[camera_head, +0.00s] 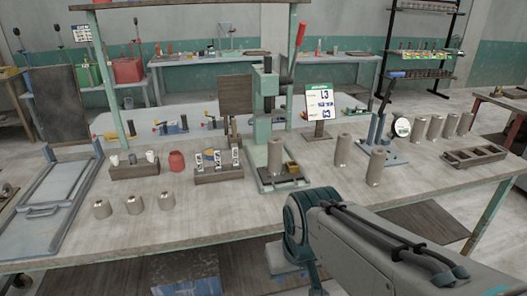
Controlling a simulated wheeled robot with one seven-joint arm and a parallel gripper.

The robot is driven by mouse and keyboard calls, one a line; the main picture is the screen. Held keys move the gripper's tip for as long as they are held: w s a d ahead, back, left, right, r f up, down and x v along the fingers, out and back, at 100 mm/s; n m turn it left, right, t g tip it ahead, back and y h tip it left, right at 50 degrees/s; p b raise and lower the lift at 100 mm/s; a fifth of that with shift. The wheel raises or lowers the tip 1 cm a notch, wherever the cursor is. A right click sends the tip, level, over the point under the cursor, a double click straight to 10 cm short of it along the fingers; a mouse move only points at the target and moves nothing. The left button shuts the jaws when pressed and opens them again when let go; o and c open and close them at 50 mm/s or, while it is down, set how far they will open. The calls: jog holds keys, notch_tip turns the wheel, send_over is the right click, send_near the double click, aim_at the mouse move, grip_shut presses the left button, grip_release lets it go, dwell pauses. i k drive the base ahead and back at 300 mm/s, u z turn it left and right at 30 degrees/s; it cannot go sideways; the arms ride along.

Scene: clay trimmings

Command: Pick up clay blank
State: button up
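Several tall grey-brown clay cylinders stand upright on the right half of the bench. One clay blank (376,167) stands nearest the front, another (343,150) is just behind it to the left, and a row of them (435,127) is farther right. One more (275,157) stands on the green press. Three short cylinders with small tops (134,205) stand at the front left. I cannot tell which cylinder is meant. My arm reaches in from the lower right, in front of the bench. My gripper is out of view.
The wooden bench (235,220) is clear along its front middle. A green press (265,95) rises at its centre, near a sign (320,103). Small racks (218,172), a red jar (177,161), a blue-grey frame (85,180) and a slotted tray (474,155) also lie there.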

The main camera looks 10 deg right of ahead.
aim_at(275, 150)
jog(key=k, duration=0.5)
jog(key=z, duration=0.5)
jog(key=i, duration=1.8)
jog(key=u, duration=1.55)
